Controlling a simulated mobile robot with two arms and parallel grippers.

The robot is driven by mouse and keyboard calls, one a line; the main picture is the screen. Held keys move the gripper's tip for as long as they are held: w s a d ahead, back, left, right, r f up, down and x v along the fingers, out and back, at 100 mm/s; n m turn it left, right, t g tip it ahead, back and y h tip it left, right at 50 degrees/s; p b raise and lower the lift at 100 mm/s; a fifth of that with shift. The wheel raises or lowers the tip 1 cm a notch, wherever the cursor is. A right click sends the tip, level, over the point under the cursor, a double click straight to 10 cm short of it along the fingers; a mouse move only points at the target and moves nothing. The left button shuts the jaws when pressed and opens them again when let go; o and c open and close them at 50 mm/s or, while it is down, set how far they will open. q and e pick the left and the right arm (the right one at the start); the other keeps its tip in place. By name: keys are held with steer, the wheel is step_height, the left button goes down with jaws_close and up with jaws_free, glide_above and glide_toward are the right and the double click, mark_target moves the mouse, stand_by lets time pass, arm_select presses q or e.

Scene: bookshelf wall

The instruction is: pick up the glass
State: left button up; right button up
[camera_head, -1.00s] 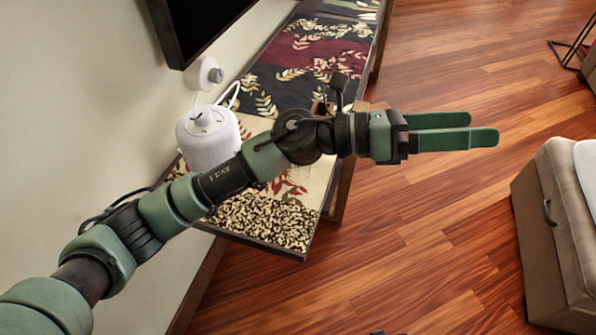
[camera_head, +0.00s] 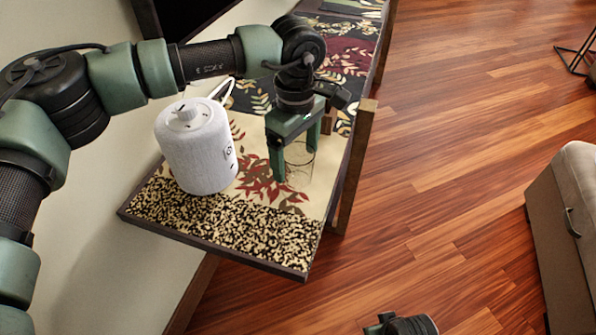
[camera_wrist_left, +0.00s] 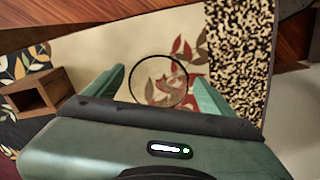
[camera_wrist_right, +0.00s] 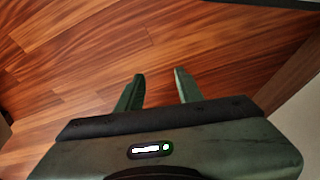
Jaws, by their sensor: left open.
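A clear glass (camera_head: 301,172) stands on the patterned table (camera_head: 250,262), near its right edge. In the left wrist view the glass (camera_wrist_left: 158,82) shows as a dark round rim with the leaf pattern seen through it. My left gripper (camera_head: 294,168) points down over the glass, open. In the left wrist view its fingers (camera_wrist_left: 158,92) lie to the left and right of the rim; I cannot tell whether they touch it. My right gripper (camera_wrist_right: 160,88) is open and empty above the wooden floor.
A white cylindrical speaker (camera_head: 200,150) stands on the table close left of the left gripper. A small wooden box (camera_wrist_left: 36,94) is on the other side. A beige ottoman (camera_head: 560,220) stands at the right. The floor (camera_head: 440,150) between is clear.

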arm_select(q)
steer(key=f, duration=0.4)
steer(key=shift+d+f, duration=0.2)
steer(key=shift+f, duration=0.1)
steer(key=c, duration=1.6)
steer(key=shift+r, duration=0.15)
